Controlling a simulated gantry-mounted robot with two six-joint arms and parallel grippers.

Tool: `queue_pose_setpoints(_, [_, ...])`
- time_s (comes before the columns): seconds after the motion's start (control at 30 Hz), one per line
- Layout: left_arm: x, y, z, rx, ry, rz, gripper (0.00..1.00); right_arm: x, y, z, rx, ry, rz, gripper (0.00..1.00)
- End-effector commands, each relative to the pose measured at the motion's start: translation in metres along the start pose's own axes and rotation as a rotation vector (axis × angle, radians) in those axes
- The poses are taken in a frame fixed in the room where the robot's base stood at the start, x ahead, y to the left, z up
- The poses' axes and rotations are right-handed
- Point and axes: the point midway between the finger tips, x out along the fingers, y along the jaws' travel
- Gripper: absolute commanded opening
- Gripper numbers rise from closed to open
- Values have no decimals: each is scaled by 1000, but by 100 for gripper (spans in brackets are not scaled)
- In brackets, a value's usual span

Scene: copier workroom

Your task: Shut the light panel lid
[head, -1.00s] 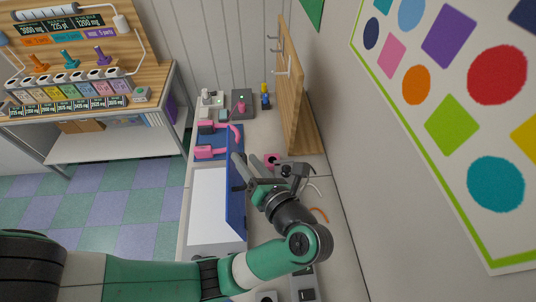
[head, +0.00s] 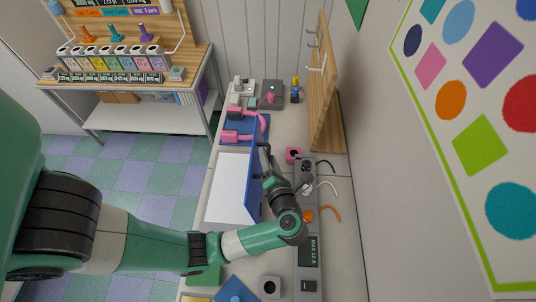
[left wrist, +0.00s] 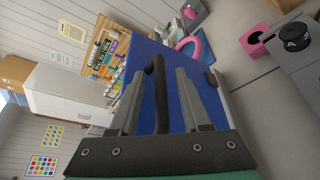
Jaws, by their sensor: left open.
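The light panel (head: 229,186) lies on the counter with its white surface bare. Its blue lid (head: 254,200) stands upright along the panel's right edge. My left gripper (head: 267,160) is on the right side of the lid, at its far part. In the left wrist view the blue lid (left wrist: 172,62) fills the middle, and a black bar handle (left wrist: 160,95) on it stands between the two spread fingers of my left gripper (left wrist: 162,84). The fingers are apart from each other, and whether one touches the handle I cannot tell. My right gripper is not in view.
A blue tray (head: 229,139) with pink-handled items is beyond the panel. A wooden pegboard (head: 325,90) rises behind right. A pink block (head: 293,155) and a grey cable strip (head: 308,245) lie right of the lid. A shelf unit (head: 150,112) stands back left.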

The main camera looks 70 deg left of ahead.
Motion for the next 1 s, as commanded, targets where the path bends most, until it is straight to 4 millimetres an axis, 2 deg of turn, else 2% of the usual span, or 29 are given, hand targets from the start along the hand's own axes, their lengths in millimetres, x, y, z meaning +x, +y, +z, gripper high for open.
queue_pose_setpoints(0.1, [8,0,-1,1,1,-1,47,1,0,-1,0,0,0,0])
queue_pose_setpoints(0.33, [9,0,-1,1,0,-1,47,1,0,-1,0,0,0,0])
queue_pose_setpoints(0.37, [9,0,-1,1,0,-1,44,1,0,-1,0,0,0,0])
queue_pose_setpoints(0.6, [9,0,0,0,0,-1,0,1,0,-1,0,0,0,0])
queue_pose_setpoints(1.0, [8,0,0,0,0,0,0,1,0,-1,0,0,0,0])
